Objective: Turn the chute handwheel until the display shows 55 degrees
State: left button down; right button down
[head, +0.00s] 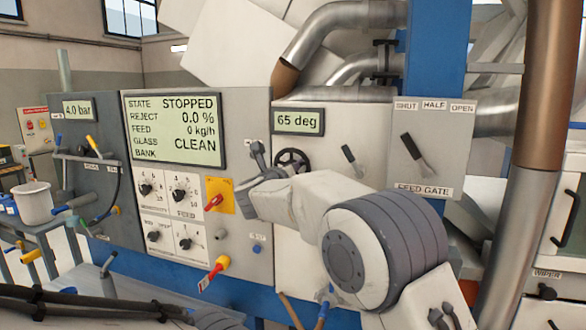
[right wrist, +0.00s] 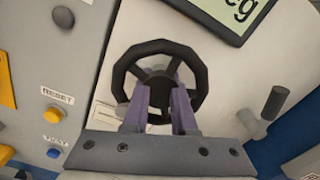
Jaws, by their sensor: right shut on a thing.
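The chute handwheel (head: 292,158) is a small dark wheel on the pale panel, below the display (head: 297,121) that reads 65 deg. In the right wrist view the handwheel (right wrist: 118,72) fills the middle, with its rim, spokes and dark hub showing. My right gripper (right wrist: 158,108) is at the wheel's centre, its two purple-grey fingers shut on the hub, one on each side. In the head view my right arm covers the area below the wheel and hides part of the grip. My left gripper is not clearly in view.
A lever (head: 350,158) stands right of the wheel, and the feed gate lever (head: 415,155) is further right. The control panel (head: 153,235) with knobs and a red switch (head: 214,202) is to the left. Thick pipes (head: 350,20) run above.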

jog(key=n, duration=0.2)
jog(key=shift+n, duration=0.4)
jog(key=n, duration=0.2)
jog(key=shift+n+p, duration=0.35)
jog(key=shift+n, duration=0.05)
jog(key=n+p, duration=0.2)
jog(key=n, duration=0.3)
jog(key=n+p, duration=0.3)
jog(key=n, duration=0.2)
jog(key=shift+r+n, duration=0.1)
jog(key=shift+n, duration=0.3)
jog(key=shift+n+p, duration=0.9)
jog(key=shift+n, duration=0.9)
jog(key=shift+f, duration=0.2)
jog(key=c, duration=1)
grip_release()
jog(key=shift+a, duration=0.1)
